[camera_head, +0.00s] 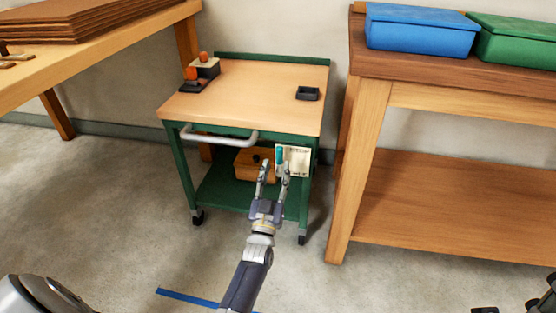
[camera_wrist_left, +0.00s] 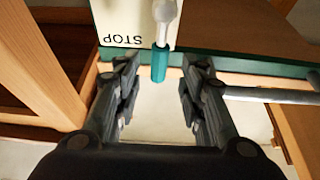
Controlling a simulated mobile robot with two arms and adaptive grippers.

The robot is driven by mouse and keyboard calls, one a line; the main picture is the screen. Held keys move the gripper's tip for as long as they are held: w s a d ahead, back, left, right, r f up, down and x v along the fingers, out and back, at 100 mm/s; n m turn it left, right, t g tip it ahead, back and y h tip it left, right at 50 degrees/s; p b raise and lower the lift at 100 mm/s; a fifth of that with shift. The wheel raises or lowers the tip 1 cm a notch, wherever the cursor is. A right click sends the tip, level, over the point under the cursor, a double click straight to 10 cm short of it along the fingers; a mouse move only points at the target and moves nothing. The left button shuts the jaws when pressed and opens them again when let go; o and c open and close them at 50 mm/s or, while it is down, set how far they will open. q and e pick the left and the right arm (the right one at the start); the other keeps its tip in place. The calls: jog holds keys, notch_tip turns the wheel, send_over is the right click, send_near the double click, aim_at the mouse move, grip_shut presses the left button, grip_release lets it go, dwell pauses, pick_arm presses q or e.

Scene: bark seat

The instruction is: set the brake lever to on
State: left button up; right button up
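The brake lever (camera_head: 279,154) has a teal grip and stands at the front right of the green cart, against a cream label plate (camera_head: 297,162). In the left wrist view the lever's teal grip (camera_wrist_left: 160,64) continues into a pale shaft, beside a plate (camera_wrist_left: 122,22) reading STOP, upside down. My left gripper (camera_head: 274,167) is open and empty, its fingers pointing at the lever. In the left wrist view its fingertips (camera_wrist_left: 160,78) lie on either side of the grip's end, with gaps on both sides. My right gripper (camera_head: 520,302) shows only as dark parts at the lower right edge.
The cart has a wooden top (camera_head: 255,95), a pale handle (camera_head: 220,137) on its front and a wooden box (camera_head: 252,166) on its lower shelf. A workbench (camera_head: 450,88) with blue and green bins stands close on the right.

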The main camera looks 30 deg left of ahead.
pick_arm(q)
jog(key=v, duration=0.6)
jog(key=shift+s, duration=0.2)
